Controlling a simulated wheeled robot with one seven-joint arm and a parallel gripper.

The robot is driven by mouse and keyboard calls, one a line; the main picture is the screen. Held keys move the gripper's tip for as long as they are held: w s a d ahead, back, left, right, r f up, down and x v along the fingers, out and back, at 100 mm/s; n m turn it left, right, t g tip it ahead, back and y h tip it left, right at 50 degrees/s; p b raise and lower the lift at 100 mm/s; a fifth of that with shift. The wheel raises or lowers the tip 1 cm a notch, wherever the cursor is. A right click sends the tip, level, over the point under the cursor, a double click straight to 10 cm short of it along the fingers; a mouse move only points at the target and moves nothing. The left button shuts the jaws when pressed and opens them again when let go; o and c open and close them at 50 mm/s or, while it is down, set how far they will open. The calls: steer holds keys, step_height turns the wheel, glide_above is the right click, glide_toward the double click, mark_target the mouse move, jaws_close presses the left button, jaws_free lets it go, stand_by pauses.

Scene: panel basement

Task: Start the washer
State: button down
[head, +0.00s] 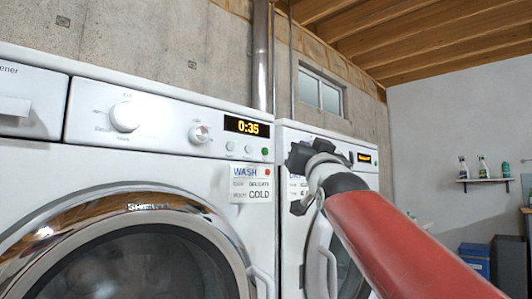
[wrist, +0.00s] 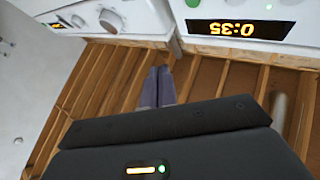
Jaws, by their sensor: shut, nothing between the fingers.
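The white washer (head: 180,180) stands at the left in the head view. Its panel has a large dial (head: 125,116), a smaller dial (head: 199,133), a lit display (head: 247,126) reading 0:35, and a green button (head: 264,151) at the right end below the display. A label (head: 251,184) below reads WASH, DELICATE, COLD. In the wrist view the display (wrist: 237,28) appears upside down, with the green button (wrist: 193,3) cut by the top edge. My gripper (head: 297,158) is in front of the neighbouring machine, right of the green button. Its fingers (wrist: 159,84) are together and empty, apart from the panel.
A second white machine (head: 348,150) stands close on the right, partly hidden behind my arm. A drawer (head: 20,105) is at the washer's left. A wall shelf (head: 484,181) holds bottles, with dark bins (head: 507,262) below. Wooden beams (head: 440,45) run overhead.

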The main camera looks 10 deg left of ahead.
mark_target(265, 151)
steer(key=w+a+p, duration=0.5)
steer(key=a, duration=0.2)
steer(key=shift+w, duration=0.2)
stand_by(2.1)
steer(key=shift+w+a, duration=0.25)
steer(key=shift+a, duration=0.05)
